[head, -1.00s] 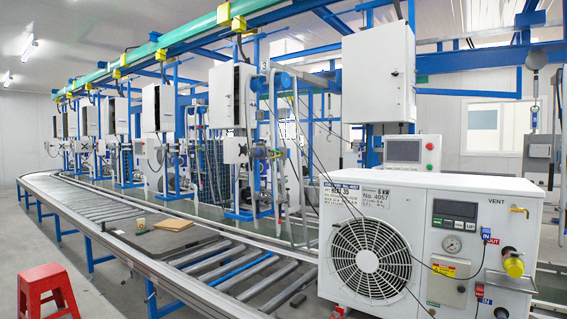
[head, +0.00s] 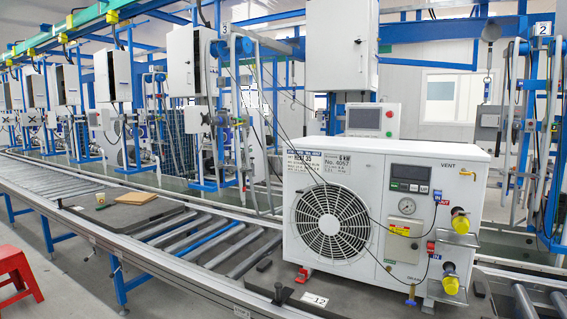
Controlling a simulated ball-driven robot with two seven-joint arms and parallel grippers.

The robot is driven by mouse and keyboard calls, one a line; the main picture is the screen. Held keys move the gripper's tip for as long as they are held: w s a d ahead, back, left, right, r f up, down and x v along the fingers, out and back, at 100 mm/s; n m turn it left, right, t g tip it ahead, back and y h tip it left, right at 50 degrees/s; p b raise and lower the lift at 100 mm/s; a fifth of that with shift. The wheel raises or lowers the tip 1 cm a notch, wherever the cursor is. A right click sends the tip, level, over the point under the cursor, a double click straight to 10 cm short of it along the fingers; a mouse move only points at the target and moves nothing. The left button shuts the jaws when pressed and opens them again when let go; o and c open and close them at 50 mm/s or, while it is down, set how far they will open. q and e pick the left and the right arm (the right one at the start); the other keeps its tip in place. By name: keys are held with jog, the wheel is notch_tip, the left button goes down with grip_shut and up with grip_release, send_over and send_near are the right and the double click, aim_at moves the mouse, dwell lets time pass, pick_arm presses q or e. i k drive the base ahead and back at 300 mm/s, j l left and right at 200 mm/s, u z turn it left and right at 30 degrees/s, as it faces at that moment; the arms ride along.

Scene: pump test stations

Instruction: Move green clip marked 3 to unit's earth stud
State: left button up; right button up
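The unit (head: 390,165) is a white box with a round fan grille (head: 331,224), standing on the roller conveyor. Its right part has a dark display (head: 409,178), a gauge (head: 407,206) and two yellow-capped ports (head: 460,224) (head: 450,284). A blue fitting (head: 437,197) and a red one (head: 431,247) sit near the ports, with dark leads running to them. I cannot make out the green clip marked 3 or the earth stud. A sign marked 3 (head: 225,23) hangs on the station behind the unit. Neither of my grippers is in view.
The conveyor's near rail (head: 150,250) runs across the front. A plate marked 12 (head: 314,299) lies by the unit's foot. A brown board (head: 136,198) lies on the conveyor at left. A red stool (head: 18,270) stands on the floor at far left. Station 2 (head: 542,29) is at right.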

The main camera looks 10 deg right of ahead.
aim_at(240, 122)
jog(key=i+j, duration=0.5)
jog(key=i, duration=0.3)
jog(key=i+j+z, duration=0.1)
jog(key=i+j, duration=0.45)
jog(key=i, duration=0.25)
jog(key=i+j+z, duration=0.1)
jog(key=i+j, duration=0.45)
jog(key=i, duration=0.25)
jog(key=i+j, duration=0.65)
jog(key=i+l+z, duration=0.05)
jog(key=i, duration=0.05)
